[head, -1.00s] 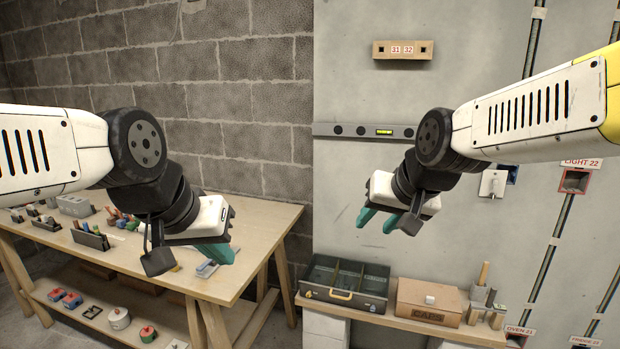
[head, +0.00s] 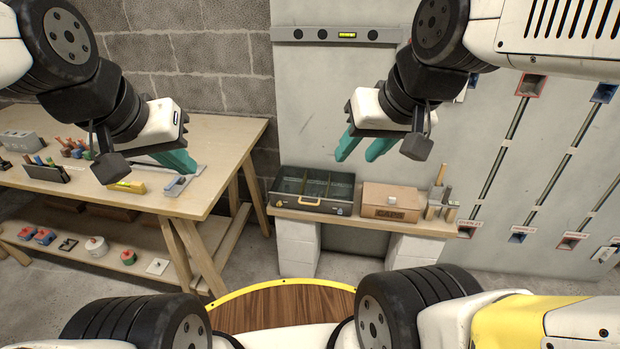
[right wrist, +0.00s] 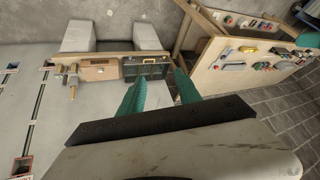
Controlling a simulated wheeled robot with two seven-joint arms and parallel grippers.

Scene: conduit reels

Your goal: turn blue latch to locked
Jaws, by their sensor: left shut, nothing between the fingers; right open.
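A dark open toolbox (head: 325,206) with a yellow handle stands on the low bench against the grey wall. Small latch-like fittings sit at its front, one near the right end (head: 338,211) and one near the left end (head: 278,203). They are too small to tell which is blue or how it is turned. The toolbox also shows upside down in the right wrist view (right wrist: 130,72). My right gripper (head: 362,148) is open and empty, above and in front of the toolbox. My left gripper (head: 180,160) is shut and empty, in front of the workbench's right end.
A brown box (head: 375,209) and upright tools (head: 441,196) stand right of the toolbox on the low bench (head: 400,228). The wooden workbench (head: 225,150) at left bears small parts. A spirit level (head: 310,35) hangs on the wall. Conduit tracks (head: 508,143) run at right.

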